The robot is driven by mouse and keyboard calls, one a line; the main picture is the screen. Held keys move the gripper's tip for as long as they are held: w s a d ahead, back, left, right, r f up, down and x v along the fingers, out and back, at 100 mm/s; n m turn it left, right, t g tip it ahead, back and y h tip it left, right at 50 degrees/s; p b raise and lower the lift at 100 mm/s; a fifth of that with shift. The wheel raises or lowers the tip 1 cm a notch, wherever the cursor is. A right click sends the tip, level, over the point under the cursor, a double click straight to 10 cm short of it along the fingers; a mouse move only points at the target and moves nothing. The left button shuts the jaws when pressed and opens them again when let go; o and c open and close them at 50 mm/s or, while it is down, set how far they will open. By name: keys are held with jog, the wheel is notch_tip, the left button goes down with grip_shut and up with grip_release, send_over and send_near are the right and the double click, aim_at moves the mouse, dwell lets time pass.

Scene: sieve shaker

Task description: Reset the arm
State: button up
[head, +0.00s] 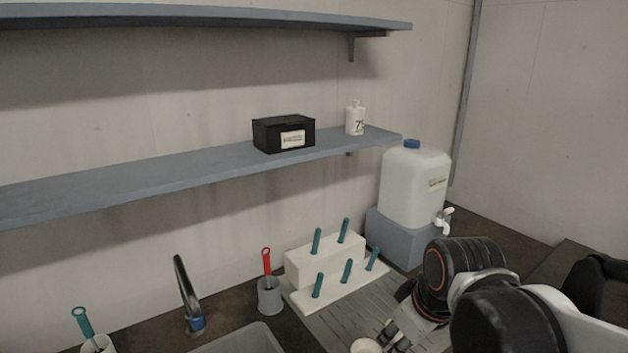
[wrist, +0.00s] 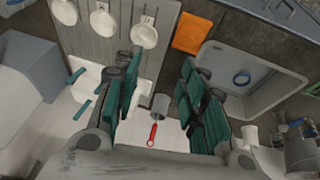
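My gripper (head: 393,335) is at the lower right of the head view, above the counter near a white cup (head: 366,346). In the wrist view my gripper (wrist: 158,85) shows its two teal-padded fingers wide apart, with nothing between the pads. A grey holder (wrist: 160,106) with a red-handled tool (wrist: 152,134) shows beyond the gap, apart from the fingers. My arm comes in from the right of the head view.
A white peg rack (head: 325,262) with teal pegs stands by the wall. A water container (head: 414,187) sits on a blue-grey block (head: 400,241) behind my arm. The sink (wrist: 248,75) and an orange square (wrist: 192,33) lie beyond the fingers. A shelf (head: 190,170) runs along the wall.

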jog(key=s+d+r+m+t, duration=0.2)
jog(key=s+d+m, duration=0.2)
jog(key=s+m, duration=0.2)
jog(key=shift+s+r+m+t+h, duration=0.2)
jog(key=shift+m+t+h, duration=0.2)
jog(key=shift+m, duration=0.2)
jog(key=shift+d, duration=0.1)
dwell(1.4)
